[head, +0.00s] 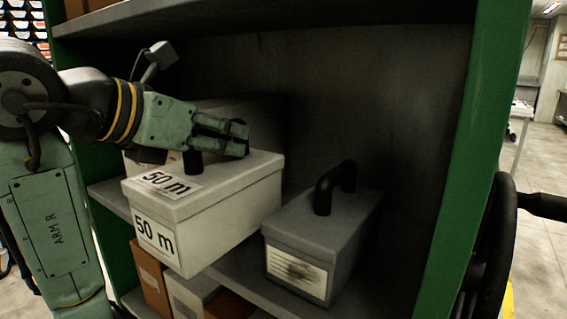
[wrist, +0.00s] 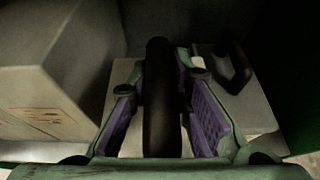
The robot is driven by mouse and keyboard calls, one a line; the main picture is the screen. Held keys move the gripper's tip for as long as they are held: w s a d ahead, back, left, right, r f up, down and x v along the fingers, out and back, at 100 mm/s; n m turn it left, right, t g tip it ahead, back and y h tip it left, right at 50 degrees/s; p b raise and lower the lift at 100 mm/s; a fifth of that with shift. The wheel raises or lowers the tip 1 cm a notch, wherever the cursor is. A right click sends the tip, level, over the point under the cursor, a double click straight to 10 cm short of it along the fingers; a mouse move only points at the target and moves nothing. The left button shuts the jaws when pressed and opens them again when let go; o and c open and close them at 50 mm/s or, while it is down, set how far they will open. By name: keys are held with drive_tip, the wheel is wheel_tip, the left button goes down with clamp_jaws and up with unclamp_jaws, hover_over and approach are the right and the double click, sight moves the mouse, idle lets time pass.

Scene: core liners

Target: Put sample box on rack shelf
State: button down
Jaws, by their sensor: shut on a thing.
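The sample box is white with "50 m" labels (head: 205,205) and a black handle. My gripper (head: 236,138) is shut on that handle from above. In the wrist view the black handle (wrist: 160,100) stands between the purple-padded fingers of my gripper (wrist: 162,85), with the white lid below. The box is at the rack shelf (head: 240,268), its front end out past the shelf's front edge. I cannot tell whether its underside touches the shelf. My fingers hide part of the handle.
A grey box (head: 320,240) with a black handle stands on the same shelf to the right. Another pale box (wrist: 50,80) is close by on the left in the wrist view. Green rack posts (head: 475,150) flank the opening. Boxes (head: 150,278) fill the shelf below.

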drive_tip(key=w+d+p, duration=0.3)
drive_tip(key=w+d, duration=0.4)
drive_tip(key=w, duration=0.3)
wheel_tip(320, 180, down, 7)
drive_tip(key=p, duration=0.1)
drive_tip(key=shift+w+d, duration=0.25)
drive_tip(key=c, duration=1.5)
unclamp_jaws()
drive_tip(key=b+v, duration=0.2)
drive_tip(key=v, duration=1)
drive_tip(key=shift+b, duration=0.4)
